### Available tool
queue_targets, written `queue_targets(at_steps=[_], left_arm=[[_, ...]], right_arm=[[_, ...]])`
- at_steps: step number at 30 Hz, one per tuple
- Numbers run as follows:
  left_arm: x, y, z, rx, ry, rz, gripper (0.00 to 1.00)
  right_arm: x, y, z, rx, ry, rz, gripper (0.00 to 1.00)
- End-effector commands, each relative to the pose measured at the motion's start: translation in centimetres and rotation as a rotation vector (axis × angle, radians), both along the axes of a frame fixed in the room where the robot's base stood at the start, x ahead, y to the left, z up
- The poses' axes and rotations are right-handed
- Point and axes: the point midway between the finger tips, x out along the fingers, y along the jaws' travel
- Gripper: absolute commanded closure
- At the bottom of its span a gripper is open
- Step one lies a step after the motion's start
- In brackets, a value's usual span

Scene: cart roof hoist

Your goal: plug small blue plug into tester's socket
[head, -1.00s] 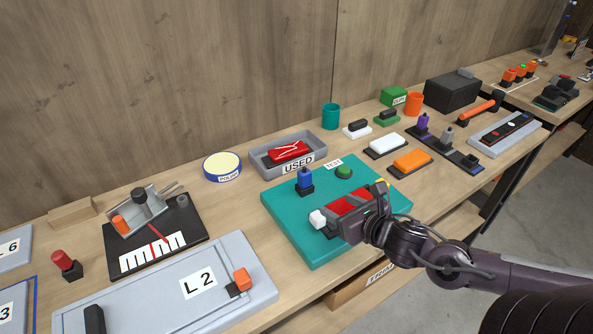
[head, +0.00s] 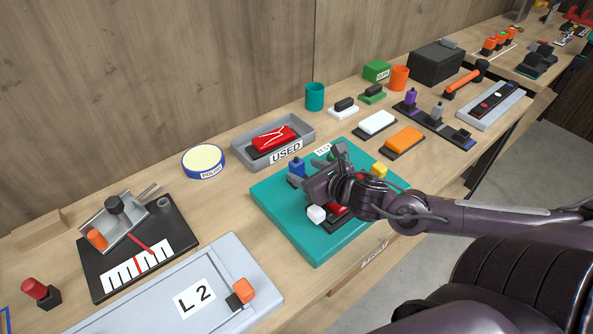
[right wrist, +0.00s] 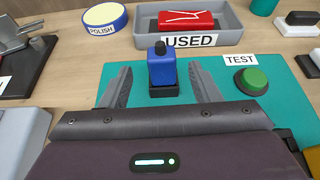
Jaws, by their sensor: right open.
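The small blue plug (head: 296,166) stands upright in a black base on the teal tester board (head: 285,220). It also shows in the right wrist view (right wrist: 162,70), framed between my two grey fingers with gaps on both sides. My right gripper (head: 306,181) is open over the board, close to the plug, its fingers pointing at it. I cannot tell whether the fingertips reach around it. A red-and-black unit with a white block (head: 316,214) at its left end is partly hidden under my gripper. A green button (right wrist: 252,80) sits beside the TEST label (right wrist: 240,58). I cannot make out which part is the socket. My left gripper is out of view.
The grey USED tray (head: 308,130) with a red item stands just behind the board, and the POLISH tin (head: 204,161) to its left. A yellow block (head: 379,170) is at the board's right. The grey L2 panel (head: 150,318) lies at front left.

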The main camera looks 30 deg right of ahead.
Motion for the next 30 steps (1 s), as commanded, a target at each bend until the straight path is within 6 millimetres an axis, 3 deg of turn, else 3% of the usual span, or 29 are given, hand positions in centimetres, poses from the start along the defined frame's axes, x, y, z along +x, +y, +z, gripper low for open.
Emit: queue_targets(at_steps=[9,16,26,30], left_arm=[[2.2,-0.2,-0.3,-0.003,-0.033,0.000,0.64],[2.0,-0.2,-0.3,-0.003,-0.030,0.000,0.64],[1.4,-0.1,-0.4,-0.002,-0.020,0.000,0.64],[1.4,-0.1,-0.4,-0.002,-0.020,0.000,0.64]], right_arm=[[2.6,-0.1,-1.0,0.002,-0.006,-0.003,0.44],[4.2,0.0,-1.8,0.001,-0.003,-0.003,0.44],[4.4,0.1,-2.0,0.000,0.000,0.000,0.44],[4.4,0.1,-2.0,0.000,0.000,0.000,0.59]])
